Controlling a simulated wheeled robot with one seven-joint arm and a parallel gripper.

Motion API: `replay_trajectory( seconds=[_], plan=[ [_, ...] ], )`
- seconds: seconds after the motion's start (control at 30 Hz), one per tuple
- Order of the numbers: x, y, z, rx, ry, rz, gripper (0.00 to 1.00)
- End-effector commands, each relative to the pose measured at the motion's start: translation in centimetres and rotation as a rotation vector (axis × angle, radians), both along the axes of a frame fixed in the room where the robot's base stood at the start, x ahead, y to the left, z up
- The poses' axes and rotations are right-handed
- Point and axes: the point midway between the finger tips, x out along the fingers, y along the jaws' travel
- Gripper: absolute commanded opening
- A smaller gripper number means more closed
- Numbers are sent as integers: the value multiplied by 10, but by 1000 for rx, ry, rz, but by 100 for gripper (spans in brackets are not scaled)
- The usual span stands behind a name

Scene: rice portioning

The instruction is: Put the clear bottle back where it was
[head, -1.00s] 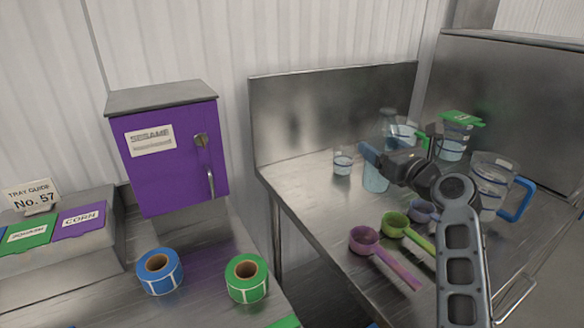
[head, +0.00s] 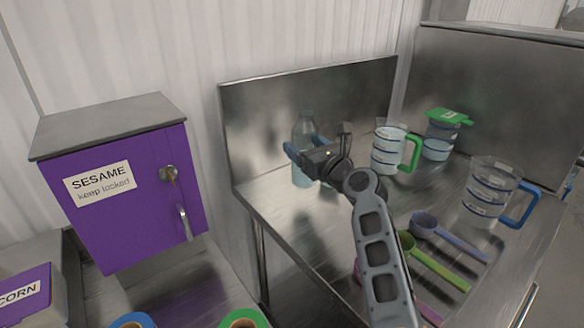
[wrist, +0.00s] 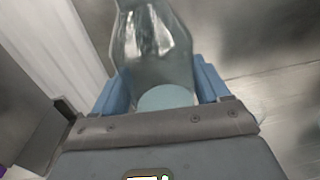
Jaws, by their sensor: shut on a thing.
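The clear bottle (head: 304,127) is upright over the left end of the steel table, near its back panel. Pale blue liquid shows in its lower part. My gripper (head: 303,150) is shut on the bottle, its blue fingers on either side of it. In the wrist view the bottle (wrist: 152,50) stands between the two blue fingers (wrist: 155,88). My gripper hides part of the bottle, and I cannot tell whether its base touches the table.
Measuring jugs with a green handle (head: 388,150), a green lid (head: 441,135) and a blue handle (head: 490,190) stand to the right. Purple (head: 450,236) and green (head: 432,262) scoops lie in front. The purple sesame cabinet (head: 125,190) is at left. Bare tabletop (head: 285,215) lies at the front left.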

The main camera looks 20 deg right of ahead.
Motion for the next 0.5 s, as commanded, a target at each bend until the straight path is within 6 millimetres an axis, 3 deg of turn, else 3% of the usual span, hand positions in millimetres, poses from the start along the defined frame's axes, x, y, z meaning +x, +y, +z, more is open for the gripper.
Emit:
replay_trajectory(
  seconds=[0.2,0.33,0.5],
  plan=[
    [8,26,-16,1,-2,0,28],
    [9,30,-23,1,-2,-2,28],
    [9,29,-49,2,0,-2,28]
  ],
)
